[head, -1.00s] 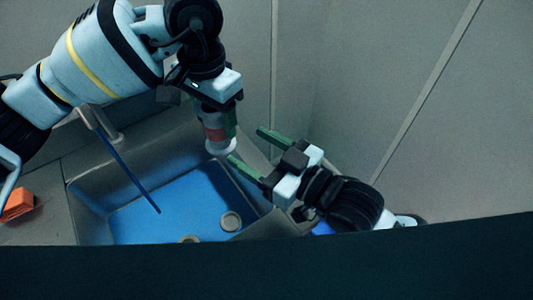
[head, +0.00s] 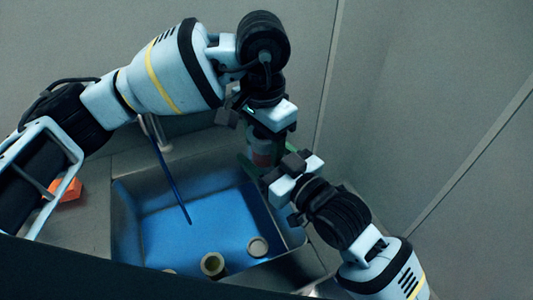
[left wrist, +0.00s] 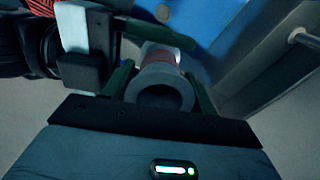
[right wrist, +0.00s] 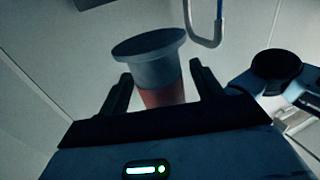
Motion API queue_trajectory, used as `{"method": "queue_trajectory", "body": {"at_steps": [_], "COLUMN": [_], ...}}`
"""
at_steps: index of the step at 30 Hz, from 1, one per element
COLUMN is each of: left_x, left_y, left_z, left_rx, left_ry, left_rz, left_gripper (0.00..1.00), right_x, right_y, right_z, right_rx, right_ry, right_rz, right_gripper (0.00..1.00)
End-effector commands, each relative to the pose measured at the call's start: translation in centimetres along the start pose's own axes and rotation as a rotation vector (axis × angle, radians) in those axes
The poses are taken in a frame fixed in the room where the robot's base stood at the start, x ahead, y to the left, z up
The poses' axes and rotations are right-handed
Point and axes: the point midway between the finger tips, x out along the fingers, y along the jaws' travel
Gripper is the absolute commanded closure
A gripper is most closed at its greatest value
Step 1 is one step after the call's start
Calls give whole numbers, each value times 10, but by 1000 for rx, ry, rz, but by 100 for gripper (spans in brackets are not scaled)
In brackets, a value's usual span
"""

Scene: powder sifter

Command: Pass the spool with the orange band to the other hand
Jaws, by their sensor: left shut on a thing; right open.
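The spool with the orange band (head: 262,158) hangs below my left gripper (head: 264,138) in the head view, partly hidden. In the left wrist view, my left gripper is shut on the spool (left wrist: 160,82), whose round hollow end faces the camera. My right gripper (head: 258,170) is open and close beside the spool's lower part. In the right wrist view, the spool's grey flange (right wrist: 149,42) and reddish-orange band (right wrist: 162,97) lie between the two open fingers. I cannot tell whether either right finger touches it.
A sink (head: 120,215) with a blue floor lies below the grippers. Round spool-like things (head: 213,264) (head: 258,246) stand in it, with another cut off by the near edge. A thin blue rod (head: 172,182) reaches over the sink from the tap. An orange block (head: 66,190) sits at left.

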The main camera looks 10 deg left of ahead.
Motion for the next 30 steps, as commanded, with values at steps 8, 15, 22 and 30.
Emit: {"method": "queue_trajectory", "body": {"at_steps": [8,15,22,30], "left_x": [-1,-1,0,-10], "left_y": [0,0,0,0], "left_z": [0,0,0,0], "left_rx": [0,0,0,1], "left_ry": [1,1,1,2], "left_rz": [0,0,0,0], "left_gripper": [71,34,17,17], "right_x": [0,0,0,0], "right_y": [0,0,0,0], "right_z": [0,-1,-1,-1], "right_rx": [0,-1,-1,0], "right_ry": [0,2,2,2], "right_rz": [0,1,0,0], "right_gripper": [67,89,89,89]}}
